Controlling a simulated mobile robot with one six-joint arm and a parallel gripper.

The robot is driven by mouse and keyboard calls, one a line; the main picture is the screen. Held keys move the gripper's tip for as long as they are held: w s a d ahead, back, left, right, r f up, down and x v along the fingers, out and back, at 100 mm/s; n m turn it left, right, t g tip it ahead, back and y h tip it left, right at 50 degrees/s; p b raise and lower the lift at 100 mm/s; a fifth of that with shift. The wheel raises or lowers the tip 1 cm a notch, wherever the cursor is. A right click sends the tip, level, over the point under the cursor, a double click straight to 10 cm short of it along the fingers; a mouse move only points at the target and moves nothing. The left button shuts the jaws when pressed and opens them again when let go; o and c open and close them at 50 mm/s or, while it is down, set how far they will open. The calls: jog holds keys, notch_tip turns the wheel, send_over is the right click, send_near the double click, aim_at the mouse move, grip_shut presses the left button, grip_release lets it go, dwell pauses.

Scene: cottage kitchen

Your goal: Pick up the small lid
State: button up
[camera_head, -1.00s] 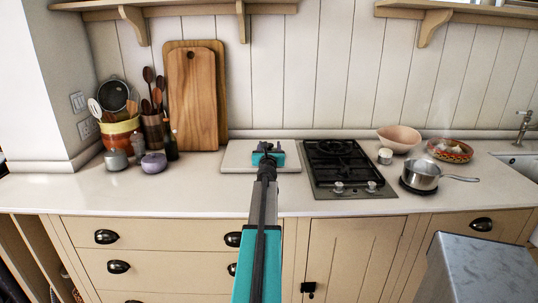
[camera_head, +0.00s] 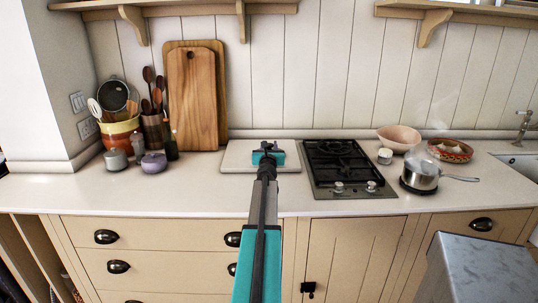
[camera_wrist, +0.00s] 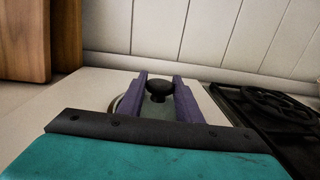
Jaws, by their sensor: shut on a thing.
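The small lid (camera_wrist: 160,88) shows in the wrist view as a round black knob over what looks like a clear glass disc with a thin rim. My gripper (camera_wrist: 160,80) has its two purple fingers on either side of the knob, shut on it. In the head view my gripper (camera_head: 267,147) is over the pale board (camera_head: 235,159) left of the hob, and my wrist hides the lid there. I cannot tell whether the lid touches the board or is just above it.
The black hob (camera_head: 345,165) is just right of the board. A steel saucepan (camera_head: 419,182) with pale steam stands right of it, near a pink bowl (camera_head: 399,137) and patterned dish (camera_head: 450,151). Wooden cutting boards (camera_head: 193,95) lean on the wall behind left. Counter front is clear.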

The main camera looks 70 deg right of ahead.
aim_at(270, 144)
jog(key=shift+r, duration=0.2)
notch_tip(270, 144, up, 3)
jog(key=p, duration=0.3)
jog(key=shift+s+a+r+p, duration=0.1)
jog(key=shift+s+r+p, duration=0.1)
jog(key=shift+p, duration=0.15)
jog(key=s+a, duration=0.3)
jog(key=s, duration=0.4)
jog(key=s+a+r+b, duration=0.1)
jog(key=s+a, duration=0.3)
jog(key=s, duration=0.2)
jog(key=shift+s+a, duration=0.25)
jog(key=shift+s, duration=0.1)
jog(key=shift+r, duration=0.15)
